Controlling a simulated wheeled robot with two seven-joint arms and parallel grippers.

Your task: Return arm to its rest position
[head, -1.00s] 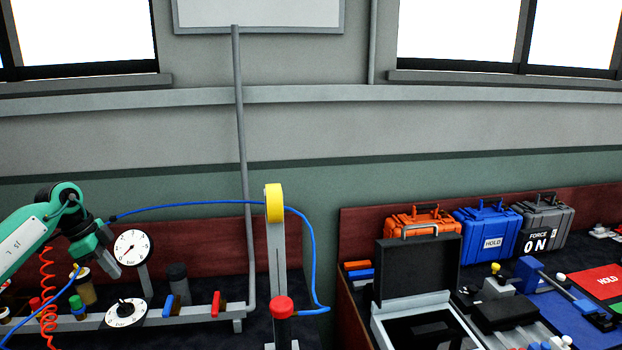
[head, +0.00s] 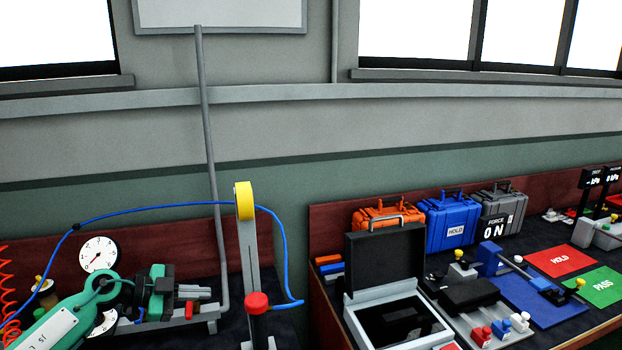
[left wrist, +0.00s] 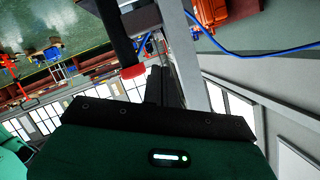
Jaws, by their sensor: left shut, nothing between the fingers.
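My left arm, green and white, comes in from the lower left in the head view. Its gripper (head: 192,293) points right, level with the bench rail, with its grey fingers together and empty. It appears just left of a grey post with a yellow top (head: 244,201) and a red-capped black column (head: 257,303). In the left wrist view the red cap (left wrist: 132,71) is close beyond the dark gripper body, which fills the bottom. My right gripper is in neither view.
A white dial (head: 99,254) stands behind my left arm, partly close to it. A blue hose (head: 150,209) arches over the arm. On the right bench are an open black case (head: 385,260), orange, blue and grey cases, and red HOLD (head: 560,261) and green PASS (head: 600,285) mats.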

